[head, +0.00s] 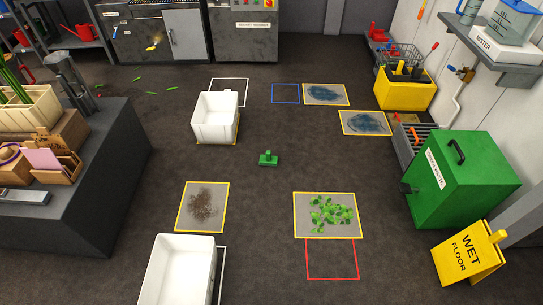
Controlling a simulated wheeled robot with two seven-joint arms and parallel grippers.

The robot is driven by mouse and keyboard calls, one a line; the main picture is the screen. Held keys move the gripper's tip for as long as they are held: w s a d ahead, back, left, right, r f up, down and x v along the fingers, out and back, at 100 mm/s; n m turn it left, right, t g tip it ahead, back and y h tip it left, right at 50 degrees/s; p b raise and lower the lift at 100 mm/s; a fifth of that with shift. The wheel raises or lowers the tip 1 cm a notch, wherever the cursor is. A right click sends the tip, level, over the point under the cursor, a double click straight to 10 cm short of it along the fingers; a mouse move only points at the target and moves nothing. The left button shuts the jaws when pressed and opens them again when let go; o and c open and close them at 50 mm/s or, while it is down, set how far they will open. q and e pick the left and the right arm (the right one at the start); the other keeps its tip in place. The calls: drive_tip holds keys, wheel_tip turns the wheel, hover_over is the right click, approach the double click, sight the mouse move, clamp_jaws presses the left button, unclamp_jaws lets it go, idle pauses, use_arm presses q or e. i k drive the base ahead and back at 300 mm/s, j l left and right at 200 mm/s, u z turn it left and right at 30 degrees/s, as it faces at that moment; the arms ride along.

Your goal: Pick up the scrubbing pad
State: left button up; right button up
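A small green block with a raised grip on top, which looks like the scrubbing pad (268,159), lies on the dark floor near the middle of the head view. Bare floor surrounds it and nothing touches it. Neither of my grippers shows in this view, so I cannot see how they stand.
White bins (214,118) and (178,272) stand left of the pad. Yellow-edged floor patches hold brown debris (204,205), green scraps (326,213) and bluish stains (324,93). A green box (465,180) and a wet-floor sign (467,254) stand right; a dark counter (92,185) is left.

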sight(267, 161)
drive_tip(key=i+l+z, duration=0.1)
drive_tip(key=i+l, duration=0.5)
drive_tip(key=i, duration=0.35)
drive_tip(key=i+l+z, duration=0.15)
drive_tip(key=i+l, duration=0.2)
drive_tip(key=i, duration=0.1)
